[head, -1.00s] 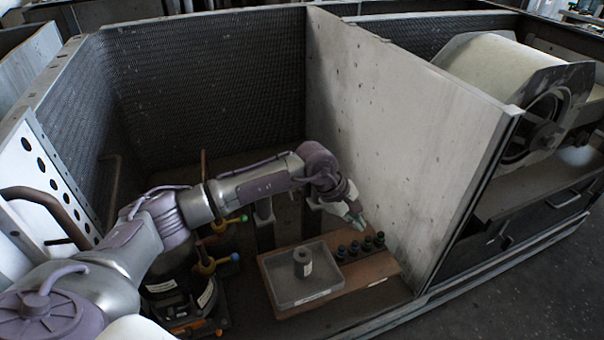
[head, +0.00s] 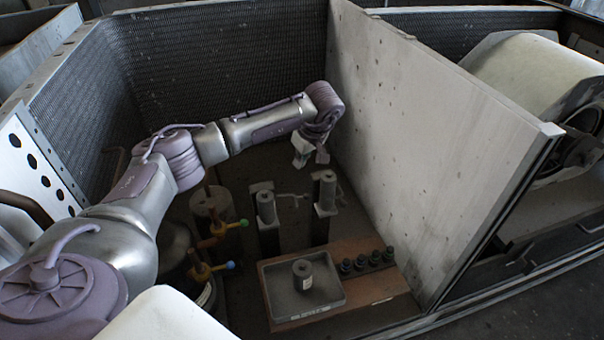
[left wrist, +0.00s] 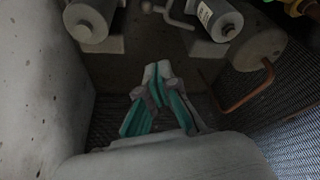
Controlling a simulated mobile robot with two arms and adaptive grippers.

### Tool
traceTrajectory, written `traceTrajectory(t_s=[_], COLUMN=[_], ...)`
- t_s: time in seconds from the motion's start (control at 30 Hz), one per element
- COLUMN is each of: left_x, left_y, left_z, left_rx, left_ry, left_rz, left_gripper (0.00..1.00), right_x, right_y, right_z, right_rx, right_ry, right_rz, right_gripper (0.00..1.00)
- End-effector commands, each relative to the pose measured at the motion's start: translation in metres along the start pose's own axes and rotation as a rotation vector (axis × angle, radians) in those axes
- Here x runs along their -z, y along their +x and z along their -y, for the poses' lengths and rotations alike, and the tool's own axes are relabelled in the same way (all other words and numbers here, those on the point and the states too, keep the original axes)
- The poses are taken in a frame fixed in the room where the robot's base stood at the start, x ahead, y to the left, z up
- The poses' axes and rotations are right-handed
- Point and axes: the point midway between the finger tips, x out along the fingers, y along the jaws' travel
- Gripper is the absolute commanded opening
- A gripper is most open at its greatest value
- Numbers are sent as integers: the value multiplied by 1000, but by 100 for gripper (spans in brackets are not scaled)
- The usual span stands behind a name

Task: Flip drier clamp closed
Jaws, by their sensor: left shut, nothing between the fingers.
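Two grey cylinders stand on dark upright posts on the housing floor, a left one (head: 266,205) and a right one (head: 326,190). A thin bent metal rod (head: 292,197) lies between them; whether it is the drier clamp I cannot tell. In the left wrist view the cylinders (left wrist: 90,18) (left wrist: 216,18) and the rod (left wrist: 168,12) sit at the top edge. My left gripper (head: 311,157) hangs above and behind the posts, near the partition wall, touching nothing. Its green-padded fingers (left wrist: 158,74) are closed together and empty. My right gripper is out of view.
A grey tray (head: 335,286) holding a short cylinder (head: 302,273) rests on a wooden board (head: 380,287) with several dark fittings. A pale partition wall (head: 420,130) bounds the right.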

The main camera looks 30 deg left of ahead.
Motion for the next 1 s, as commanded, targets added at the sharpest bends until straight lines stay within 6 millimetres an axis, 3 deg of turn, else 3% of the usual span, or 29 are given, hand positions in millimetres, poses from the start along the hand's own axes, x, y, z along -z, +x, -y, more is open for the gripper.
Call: traceTrajectory(t_s=[0.47, 0.7, 1.0], left_x=[-2, -34, -40], left_y=[98, 87, 85], left_z=[1, 0, 0], left_rx=[2, -1, 0], left_ry=[0, 3, 1], left_rz=[1, 2, 1], left_gripper=[0, 0, 0], right_x=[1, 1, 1], right_y=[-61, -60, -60], right_z=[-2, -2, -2], right_rx=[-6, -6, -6], right_ry=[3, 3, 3], right_rz=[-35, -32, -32], right_gripper=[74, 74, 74])
